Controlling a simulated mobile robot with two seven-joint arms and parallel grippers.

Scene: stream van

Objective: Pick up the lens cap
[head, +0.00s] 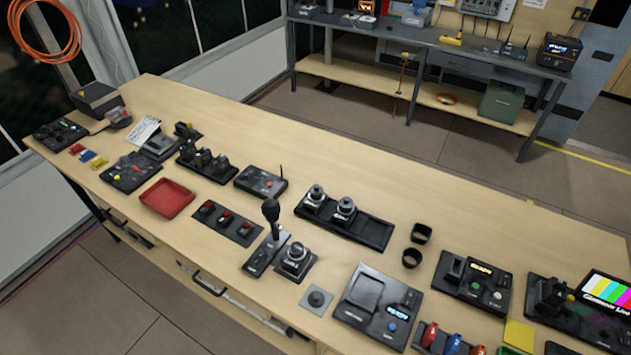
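Neither of my grippers shows in the head view.
Black control panels crowd the front half of the table: a joystick panel (262,254) and knob unit (294,262) left of the disc, a switch box (377,303) to its right. A red tray (166,198) lies farther left. The table's back strip is clear.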

